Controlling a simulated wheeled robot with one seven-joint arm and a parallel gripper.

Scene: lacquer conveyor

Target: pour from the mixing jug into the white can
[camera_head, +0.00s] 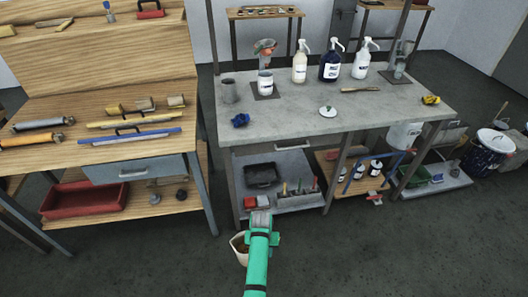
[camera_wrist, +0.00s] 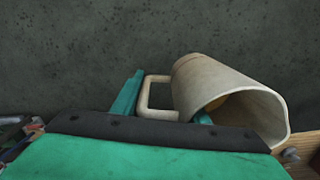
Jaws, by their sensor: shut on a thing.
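The cream mixing jug (camera_head: 238,243) is low in front of the workbench, over the floor. In the wrist view the jug (camera_wrist: 205,75) looks lying on its side, its mouth toward the lower right, with a yellowish patch inside. My gripper (camera_head: 262,222) is at the jug's handle (camera_wrist: 148,92). Its two teal fingers show in the wrist view, one on each side of the handle, partly hidden by the palm. A white can (camera_head: 265,85) with a dark label stands on a dark plate on the grey workbench, well beyond and above my gripper.
The grey workbench (camera_head: 310,115) also holds a metal cup (camera_head: 230,91), several pump bottles, a blue crumpled thing (camera_head: 240,120) and a white lid (camera_head: 327,111). Shelves with trays and tools are under it. A wooden bench (camera_head: 110,160) stands at left. The floor in front is clear.

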